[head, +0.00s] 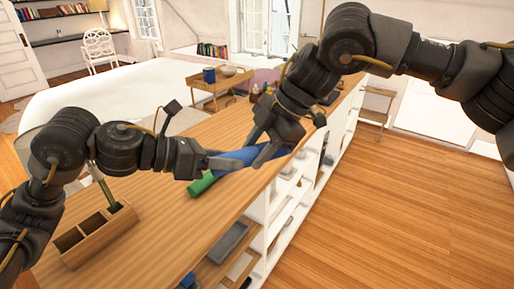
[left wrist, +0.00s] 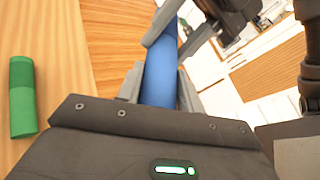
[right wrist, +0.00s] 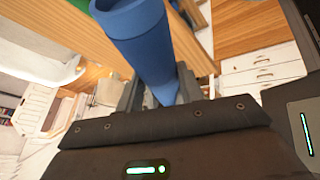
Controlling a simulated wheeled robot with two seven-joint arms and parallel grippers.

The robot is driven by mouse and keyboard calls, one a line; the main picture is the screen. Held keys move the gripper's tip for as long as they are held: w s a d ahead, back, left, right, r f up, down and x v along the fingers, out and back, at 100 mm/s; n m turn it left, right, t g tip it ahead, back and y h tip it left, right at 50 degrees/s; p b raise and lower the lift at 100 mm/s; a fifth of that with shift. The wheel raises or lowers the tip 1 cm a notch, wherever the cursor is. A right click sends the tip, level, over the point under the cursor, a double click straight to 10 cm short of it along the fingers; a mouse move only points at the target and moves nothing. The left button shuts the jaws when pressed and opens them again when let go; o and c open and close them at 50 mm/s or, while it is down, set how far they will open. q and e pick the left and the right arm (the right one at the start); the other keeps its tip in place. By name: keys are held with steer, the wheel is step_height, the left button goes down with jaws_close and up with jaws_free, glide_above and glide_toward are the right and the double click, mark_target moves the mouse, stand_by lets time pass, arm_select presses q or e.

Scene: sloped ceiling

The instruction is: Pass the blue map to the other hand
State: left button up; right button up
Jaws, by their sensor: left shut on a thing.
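The blue map (head: 238,156) is a rolled tube held above the counter. My left gripper (head: 234,163) is shut on its nearer part, and the tube also shows between these fingers in the left wrist view (left wrist: 160,78). My right gripper (head: 262,148) has its fingers on either side of the farther part. In the right wrist view the tube (right wrist: 140,40) lies between the right fingers; whether they press on it is unclear.
A green roll (head: 201,184) lies on the wooden counter (head: 165,215) below the map. A wooden divided box (head: 96,236) stands at the near left. White shelves (head: 283,205) run under the counter's right edge. Open floor (head: 410,200) lies to the right.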

steer(key=shift+c, duration=1.2)
arm_select(q)
steer(key=o, duration=1.1)
steer(key=shift+c, duration=0.2)
arm_select(e)
steer(key=shift+c, duration=0.9)
